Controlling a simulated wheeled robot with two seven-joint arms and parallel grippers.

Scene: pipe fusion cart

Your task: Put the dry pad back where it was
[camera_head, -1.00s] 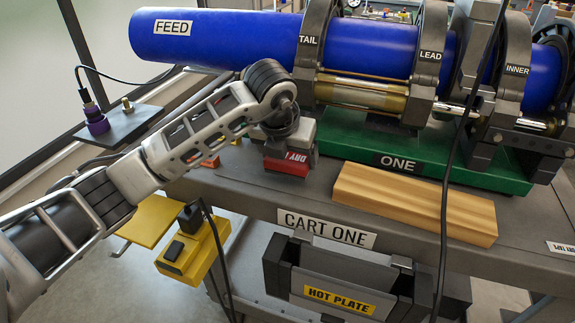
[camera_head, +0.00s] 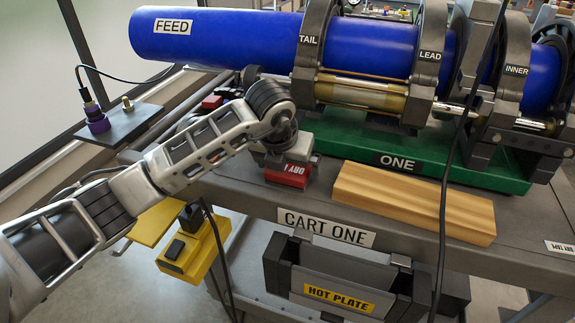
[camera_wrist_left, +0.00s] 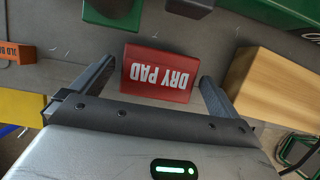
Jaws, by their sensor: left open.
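The dry pad is a red block with white "DRY PAD" lettering. It rests on the grey cart top near the front edge, below the gripper in the head view (camera_head: 288,176), and also shows in the left wrist view (camera_wrist_left: 158,73). My left gripper (camera_wrist_left: 150,82) is open, with one finger on each side of the red pad. Small gaps show between the fingers and the pad. In the head view my left wrist and hand (camera_head: 282,148) hide the pad's back part. My right gripper is not in view.
A wooden block (camera_head: 414,203) lies right of the pad on the cart. The green base (camera_head: 420,160) marked ONE, with clamps and the blue FEED pipe (camera_head: 230,38), stands behind. A yellow box (camera_head: 193,250) hangs at the cart's front left. A black cable hangs across the right side.

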